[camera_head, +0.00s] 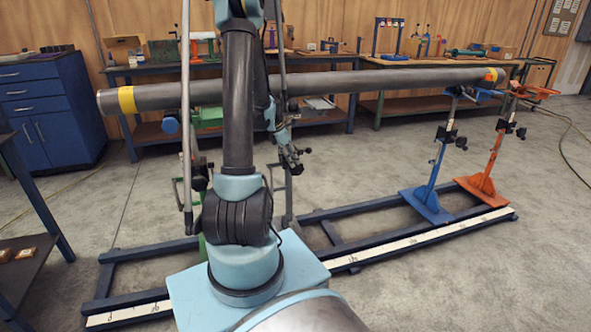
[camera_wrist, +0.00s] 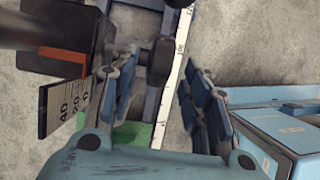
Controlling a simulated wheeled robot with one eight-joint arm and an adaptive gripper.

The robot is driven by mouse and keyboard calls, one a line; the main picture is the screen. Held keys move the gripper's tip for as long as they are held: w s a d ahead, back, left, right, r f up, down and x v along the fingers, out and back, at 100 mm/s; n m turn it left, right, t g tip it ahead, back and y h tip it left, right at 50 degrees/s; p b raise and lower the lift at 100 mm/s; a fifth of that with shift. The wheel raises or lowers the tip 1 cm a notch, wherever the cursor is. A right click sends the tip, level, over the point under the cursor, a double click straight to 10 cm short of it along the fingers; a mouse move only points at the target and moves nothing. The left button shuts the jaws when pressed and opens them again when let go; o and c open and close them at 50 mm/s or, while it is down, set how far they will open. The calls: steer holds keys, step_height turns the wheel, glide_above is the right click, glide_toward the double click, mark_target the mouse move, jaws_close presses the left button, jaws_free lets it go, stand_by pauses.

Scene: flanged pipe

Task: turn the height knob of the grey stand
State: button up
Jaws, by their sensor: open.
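The grey stand (camera_head: 289,197) is in the head view behind my arm. Its slim post rises beneath the pipe, and my arm hides much of it. My gripper (camera_head: 291,156) is at its upper part. In the wrist view, a black clamp block (camera_wrist: 92,35) with an orange-red strip and a number scale is at upper left. A dark round knob (camera_wrist: 160,60) projects from it on a short shaft. My gripper (camera_wrist: 160,75) is open, with one finger on each side of the knob in the picture. I cannot tell whether either finger touches it.
The long grey pipe (camera_head: 390,82) runs across above the stands. A blue stand (camera_head: 431,180) and an orange stand (camera_head: 488,165) are at right, a green stand (camera_head: 207,118) left. A floor frame with a white ruler strip (camera_head: 420,239) lies below. Open floor is at right.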

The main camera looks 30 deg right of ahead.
mark_target(296, 167)
steer(key=shift+x, duration=2.95)
jaws_close()
